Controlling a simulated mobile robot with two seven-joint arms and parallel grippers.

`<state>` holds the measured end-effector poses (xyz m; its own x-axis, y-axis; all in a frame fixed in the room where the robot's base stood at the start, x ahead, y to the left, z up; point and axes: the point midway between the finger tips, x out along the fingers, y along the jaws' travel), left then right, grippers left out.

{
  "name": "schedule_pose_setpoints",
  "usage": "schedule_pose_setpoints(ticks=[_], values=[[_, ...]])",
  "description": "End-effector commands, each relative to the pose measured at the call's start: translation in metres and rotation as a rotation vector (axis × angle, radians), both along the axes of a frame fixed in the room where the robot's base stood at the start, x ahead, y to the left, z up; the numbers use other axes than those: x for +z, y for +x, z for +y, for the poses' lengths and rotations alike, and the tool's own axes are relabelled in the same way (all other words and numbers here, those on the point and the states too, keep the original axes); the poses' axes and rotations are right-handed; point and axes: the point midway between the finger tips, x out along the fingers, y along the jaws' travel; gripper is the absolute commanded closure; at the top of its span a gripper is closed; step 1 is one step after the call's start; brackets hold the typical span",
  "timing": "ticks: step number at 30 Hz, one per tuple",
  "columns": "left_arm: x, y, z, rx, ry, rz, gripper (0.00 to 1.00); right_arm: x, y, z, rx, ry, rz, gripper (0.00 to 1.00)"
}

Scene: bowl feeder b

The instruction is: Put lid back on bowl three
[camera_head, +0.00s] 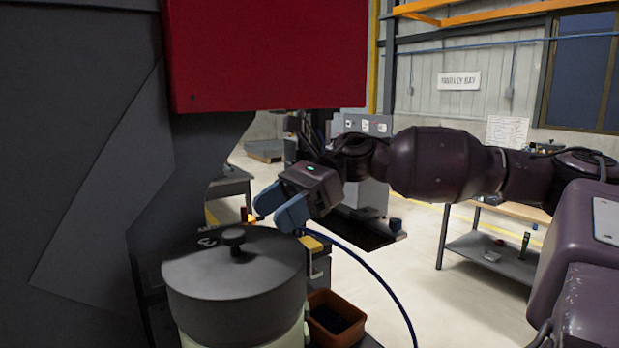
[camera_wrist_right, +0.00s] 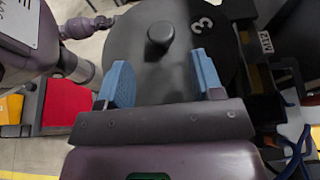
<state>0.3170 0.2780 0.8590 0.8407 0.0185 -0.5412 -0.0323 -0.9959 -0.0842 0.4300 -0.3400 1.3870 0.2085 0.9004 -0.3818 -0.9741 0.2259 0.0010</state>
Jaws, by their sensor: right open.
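A round dark grey lid (camera_head: 225,283) with a black knob (camera_head: 234,238) and a number 3 on its top sits level over a pale green bowl (camera_head: 285,338) at lower left in the head view. The lid (camera_wrist_right: 135,45) and its knob (camera_wrist_right: 160,34) fill the upper middle of the right wrist view. My right gripper (camera_head: 275,207) has blue fingers spread apart and empty, just beyond and above the lid's far right edge. In the right wrist view its fingers (camera_wrist_right: 160,62) point towards the knob, which lies between and beyond the tips. My left gripper is not in view.
An orange-brown bin (camera_head: 336,322) stands right of the bowl, with a blue cable arching past it. A large dark machine panel and a red box (camera_head: 268,55) close off the left and top. Open floor and a work table (camera_head: 490,255) lie to the right.

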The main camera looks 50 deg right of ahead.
Motion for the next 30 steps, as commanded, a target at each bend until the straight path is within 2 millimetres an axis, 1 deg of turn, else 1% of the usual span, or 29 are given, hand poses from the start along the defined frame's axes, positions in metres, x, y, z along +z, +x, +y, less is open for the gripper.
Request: schedule_pose_setpoints(ticks=[2, 4, 9, 16, 21, 30], values=[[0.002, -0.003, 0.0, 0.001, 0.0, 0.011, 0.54, 0.003, 0.001, -0.004, -0.009, 0.003, -0.001, 0.4], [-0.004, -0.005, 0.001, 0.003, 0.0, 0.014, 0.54, 0.003, -0.001, -0.011, -0.01, 0.001, -0.002, 0.4], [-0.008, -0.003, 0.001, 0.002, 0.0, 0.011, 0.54, 0.009, -0.005, -0.029, -0.01, 0.0, -0.001, 0.4], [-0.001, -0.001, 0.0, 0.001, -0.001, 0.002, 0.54, 0.021, -0.011, -0.052, -0.009, 0.001, -0.001, 0.4], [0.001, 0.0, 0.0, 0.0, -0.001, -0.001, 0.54, 0.023, -0.013, -0.058, -0.009, -0.002, 0.0, 0.4], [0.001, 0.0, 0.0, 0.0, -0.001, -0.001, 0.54, 0.023, -0.013, -0.058, -0.009, -0.002, 0.0, 0.4]])
